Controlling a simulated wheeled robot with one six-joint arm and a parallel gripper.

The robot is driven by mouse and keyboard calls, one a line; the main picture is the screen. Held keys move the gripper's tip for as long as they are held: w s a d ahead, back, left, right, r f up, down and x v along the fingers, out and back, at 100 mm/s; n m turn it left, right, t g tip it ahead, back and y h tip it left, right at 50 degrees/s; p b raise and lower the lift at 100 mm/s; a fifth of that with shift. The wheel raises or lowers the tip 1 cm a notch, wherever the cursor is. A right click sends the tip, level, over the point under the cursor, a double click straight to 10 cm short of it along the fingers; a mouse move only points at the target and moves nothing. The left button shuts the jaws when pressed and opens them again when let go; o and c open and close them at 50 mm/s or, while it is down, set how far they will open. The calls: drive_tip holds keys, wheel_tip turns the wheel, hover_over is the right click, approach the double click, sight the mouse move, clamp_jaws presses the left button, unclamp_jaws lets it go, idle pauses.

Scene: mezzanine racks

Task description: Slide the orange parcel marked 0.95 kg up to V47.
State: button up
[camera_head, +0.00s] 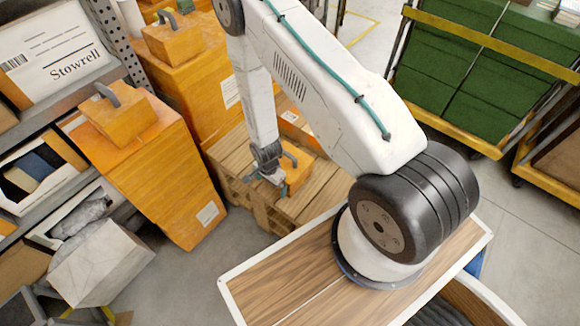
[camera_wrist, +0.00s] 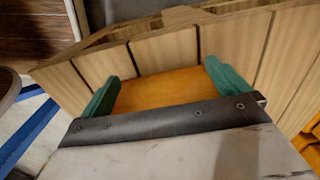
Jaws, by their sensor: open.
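An orange parcel (camera_head: 297,178) with a grey handle is on a wooden slatted crate (camera_head: 255,190) in the head view. My gripper (camera_head: 268,172) is just left of this parcel and partly overlaps it. In the wrist view the green fingers of my gripper (camera_wrist: 158,86) are spread apart, with an orange surface (camera_wrist: 160,92), likely this parcel, between them. Contact cannot be told. Two more orange parcels with grey handles, one at left (camera_head: 118,118) and one at the back (camera_head: 172,42), sit on tall orange stacks. No 0.95 kg mark or V47 label is readable.
A rack (camera_head: 95,70) with a Stowrell box (camera_head: 60,50) and open bins stands at left. A tilted grey carton (camera_head: 100,270) is at lower left. Carts with green crates (camera_head: 450,50) stand at right. Grey floor is clear between the crate and the carts.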

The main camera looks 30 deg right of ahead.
sight(286, 167)
drive_tip(key=shift+w+d, duration=0.35)
drive_tip(key=shift+d, duration=0.75)
drive_tip(key=shift+w+d, duration=0.35)
drive_tip(key=shift+d, duration=0.7)
drive_tip(key=shift+w+d, duration=0.35)
drive_tip(key=shift+d, duration=0.75)
drive_tip(key=shift+w+d, duration=0.2)
drive_tip(key=shift+d, duration=0.45)
drive_tip(key=shift+w+d, duration=0.2)
drive_tip(key=shift+d, duration=0.4)
drive_tip(key=shift+a, duration=0.15)
drive_tip(key=shift+s+a, duration=0.25)
drive_tip(key=shift+a, duration=0.45)
drive_tip(key=shift+s+a, duration=0.25)
drive_tip(key=shift+a, duration=0.4)
wheel_tip(286, 167, up, 13)
